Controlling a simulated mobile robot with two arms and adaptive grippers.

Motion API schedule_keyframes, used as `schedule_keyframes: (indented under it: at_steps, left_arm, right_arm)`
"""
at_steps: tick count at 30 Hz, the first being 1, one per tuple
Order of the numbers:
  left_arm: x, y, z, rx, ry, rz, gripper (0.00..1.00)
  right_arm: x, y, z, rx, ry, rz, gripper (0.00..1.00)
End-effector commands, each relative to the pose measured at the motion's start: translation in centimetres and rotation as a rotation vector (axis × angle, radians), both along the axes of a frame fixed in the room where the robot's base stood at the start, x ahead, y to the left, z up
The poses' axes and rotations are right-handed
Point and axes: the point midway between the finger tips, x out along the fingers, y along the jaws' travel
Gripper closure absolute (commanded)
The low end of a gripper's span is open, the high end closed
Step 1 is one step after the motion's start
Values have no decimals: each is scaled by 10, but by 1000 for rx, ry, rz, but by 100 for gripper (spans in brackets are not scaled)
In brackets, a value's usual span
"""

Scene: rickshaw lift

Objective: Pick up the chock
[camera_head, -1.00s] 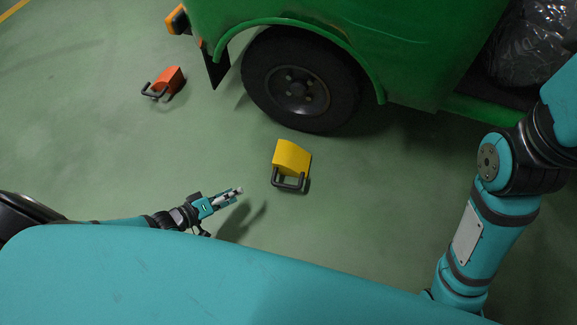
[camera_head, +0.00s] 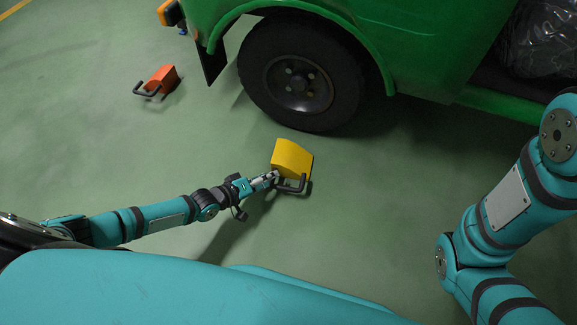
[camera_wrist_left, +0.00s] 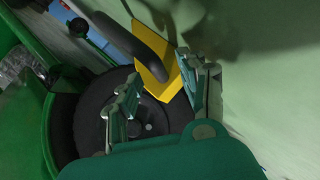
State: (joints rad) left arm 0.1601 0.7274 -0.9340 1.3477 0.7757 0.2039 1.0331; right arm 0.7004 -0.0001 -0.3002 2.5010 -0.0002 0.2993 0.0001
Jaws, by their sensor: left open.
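A yellow chock (camera_head: 292,158) with a dark looped handle (camera_head: 293,186) sits on the green floor, just in front of the vehicle's wheel. My left gripper (camera_head: 272,177) is open, with its fingertips at the left side of the handle. In the left wrist view the yellow chock (camera_wrist_left: 152,55) and its dark handle (camera_wrist_left: 150,32) lie beyond the two fingers of my left gripper (camera_wrist_left: 165,88). I cannot tell whether the fingers touch the handle. An orange chock (camera_head: 162,76) with a dark handle lies farther off at the upper left. My right gripper is out of view.
A green vehicle (camera_head: 440,45) with a black tyre (camera_head: 300,78) stands just behind the yellow chock. A dark mudflap (camera_head: 213,62) hangs left of the wheel. The floor (camera_head: 90,140) to the left is clear. My right arm is at the right.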

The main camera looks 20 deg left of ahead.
Motion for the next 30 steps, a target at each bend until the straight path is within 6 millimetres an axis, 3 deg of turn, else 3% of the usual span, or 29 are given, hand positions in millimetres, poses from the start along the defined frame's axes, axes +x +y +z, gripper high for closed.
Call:
schedule_keyframes:
  at_steps: [2,10,20,30]
  left_arm:
    - [7,-4,-5,-1,-1,0,58]
    - [9,-5,-4,0,0,0,58]
    - [9,-5,-4,0,0,0,100]
    - [10,-5,-2,-1,-5,0,100]
  right_arm:
    - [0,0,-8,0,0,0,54]
    - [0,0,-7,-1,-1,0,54]
    - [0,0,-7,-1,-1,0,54]
    - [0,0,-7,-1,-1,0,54]
